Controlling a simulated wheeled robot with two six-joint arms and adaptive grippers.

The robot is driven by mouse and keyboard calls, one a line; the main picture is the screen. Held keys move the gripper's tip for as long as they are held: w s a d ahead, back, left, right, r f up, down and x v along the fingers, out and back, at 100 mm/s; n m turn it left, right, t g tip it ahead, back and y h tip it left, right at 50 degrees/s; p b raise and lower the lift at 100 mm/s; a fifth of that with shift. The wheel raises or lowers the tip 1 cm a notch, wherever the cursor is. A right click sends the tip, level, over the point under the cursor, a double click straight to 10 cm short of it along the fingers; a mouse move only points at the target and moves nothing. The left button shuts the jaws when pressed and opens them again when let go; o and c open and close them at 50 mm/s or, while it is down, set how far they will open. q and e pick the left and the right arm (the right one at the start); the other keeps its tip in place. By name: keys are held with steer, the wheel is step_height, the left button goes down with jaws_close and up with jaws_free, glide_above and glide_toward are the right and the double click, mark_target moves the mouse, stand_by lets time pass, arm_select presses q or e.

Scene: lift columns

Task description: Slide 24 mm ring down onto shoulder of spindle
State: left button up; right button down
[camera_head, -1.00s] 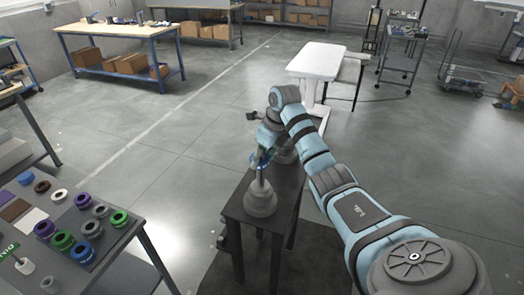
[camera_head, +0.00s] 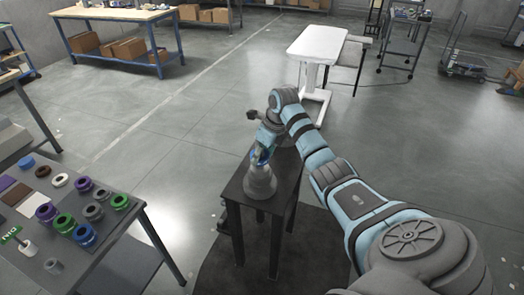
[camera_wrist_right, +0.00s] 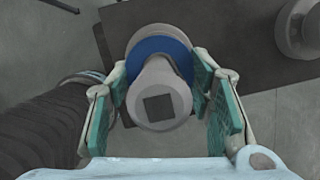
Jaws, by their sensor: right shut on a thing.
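The grey spindle (camera_head: 260,184) stands upright on a small dark table, its wide stepped base showing below my right gripper (camera_head: 261,156). In the right wrist view I look down along the spindle (camera_wrist_right: 160,98), whose end face bears a dark square. The blue ring (camera_wrist_right: 150,46) is around the spindle, near the wider grey part. The two green-padded fingers of my right gripper (camera_wrist_right: 162,68) stand on either side of the ring and are shut on it. Whether the ring touches the shoulder I cannot tell. My left gripper is not in view.
The dark small table (camera_head: 236,187) has a second round grey part (camera_wrist_right: 300,30) on it. A workbench (camera_head: 120,238) at left holds several coloured rings. A white table (camera_head: 318,42) stands behind. The floor between is clear.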

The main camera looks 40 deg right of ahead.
steer(key=c, duration=0.7)
jaws_free()
steer(key=v, duration=1.2)
steer(key=shift+s, duration=0.1)
